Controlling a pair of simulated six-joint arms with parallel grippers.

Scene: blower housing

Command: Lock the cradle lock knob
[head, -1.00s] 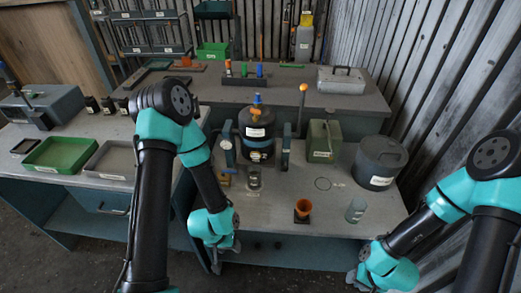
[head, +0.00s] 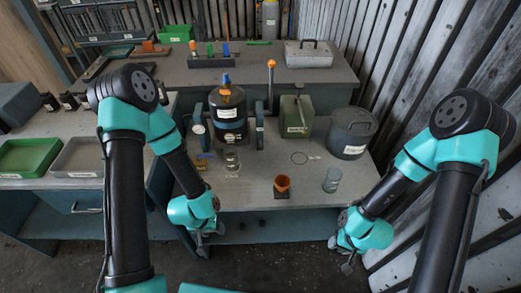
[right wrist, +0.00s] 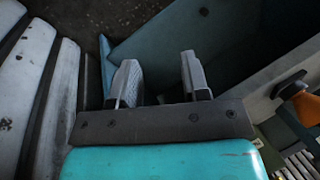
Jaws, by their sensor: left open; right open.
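The black blower housing (head: 229,118) stands upright between two dark teal cradle uprights (head: 200,127) on the workbench. A blue and orange piece (head: 226,79) sits on its top. A small brownish-yellow part with a blue bit (head: 201,162) is at the cradle's left foot; I cannot tell which part is the lock knob. My left gripper (head: 204,246) hangs open and empty at the bench's front edge, below and left of the cradle. My right gripper (head: 347,262) is low at the bench's front right, away from the cradle. The right wrist view shows its fingers (right wrist: 160,82) apart with nothing between.
An orange cup (head: 282,184), a grey-green jar (head: 332,180), a green canister (head: 296,116) and a dark lidded pot (head: 350,134) stand on the bench. An orange-tipped lever (head: 271,66) rises behind the housing. The corrugated wall (head: 425,50) is close on the right.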

